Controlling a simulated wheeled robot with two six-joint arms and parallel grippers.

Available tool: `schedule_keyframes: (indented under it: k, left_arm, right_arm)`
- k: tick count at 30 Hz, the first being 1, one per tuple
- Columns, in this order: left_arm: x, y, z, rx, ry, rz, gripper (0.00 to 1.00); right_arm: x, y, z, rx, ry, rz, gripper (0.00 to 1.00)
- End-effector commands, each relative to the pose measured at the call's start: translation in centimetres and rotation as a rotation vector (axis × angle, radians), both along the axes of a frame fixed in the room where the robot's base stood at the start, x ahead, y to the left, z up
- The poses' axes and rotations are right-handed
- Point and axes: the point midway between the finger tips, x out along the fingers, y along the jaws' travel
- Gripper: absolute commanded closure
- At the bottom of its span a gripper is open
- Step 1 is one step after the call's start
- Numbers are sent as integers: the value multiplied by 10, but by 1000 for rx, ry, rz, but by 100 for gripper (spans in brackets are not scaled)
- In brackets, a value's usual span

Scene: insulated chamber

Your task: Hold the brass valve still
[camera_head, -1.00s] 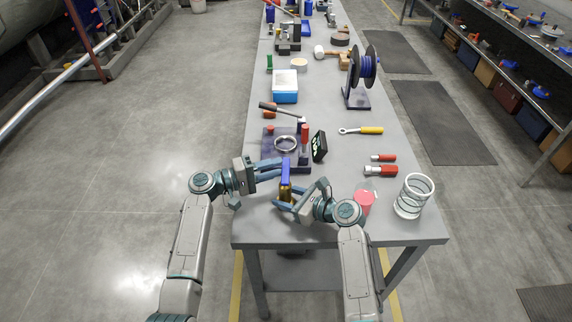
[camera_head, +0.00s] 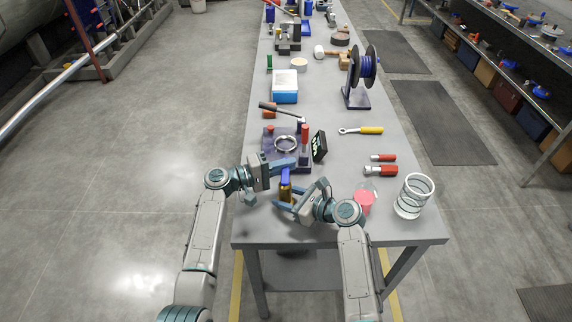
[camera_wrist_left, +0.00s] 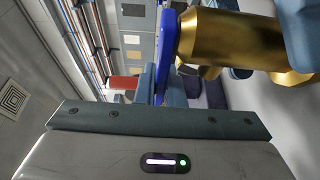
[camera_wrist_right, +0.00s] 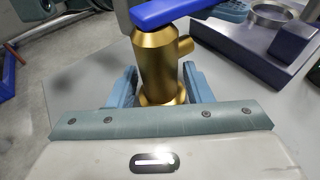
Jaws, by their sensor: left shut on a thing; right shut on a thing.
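The brass valve (camera_head: 285,191) is upright near the front left of the workbench, with a blue handle (camera_head: 285,175) on top. My left gripper (camera_head: 284,165) is at the top of the valve, shut on the blue handle. In the left wrist view the handle (camera_wrist_left: 165,45) runs between its fingers, with the brass body (camera_wrist_left: 228,40) beside it. My right gripper (camera_head: 288,200) is lower, shut on the brass body. In the right wrist view the body (camera_wrist_right: 158,65) stands between its fingers. The valve's base is partly hidden.
Just behind stands a dark fixture (camera_head: 268,152) with a metal ring, near a black display with green marks (camera_head: 319,146). The bench's front edge (camera_head: 340,242) is close.

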Motion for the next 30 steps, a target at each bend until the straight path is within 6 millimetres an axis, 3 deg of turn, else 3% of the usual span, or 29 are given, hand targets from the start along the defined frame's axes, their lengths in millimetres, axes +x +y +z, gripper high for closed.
schedule_keyframes:
  k: [1,8,30]
  left_arm:
    - [1,0,2,-3,-4,0,100]
    - [0,2,2,-4,-6,48,100]
    - [-5,26,4,-9,-8,491,100]
  right_arm:
    - [-3,-1,-9,-9,15,2,84]
    - [-3,-1,-9,-9,15,2,84]
    - [-3,-1,-9,-10,14,1,84]
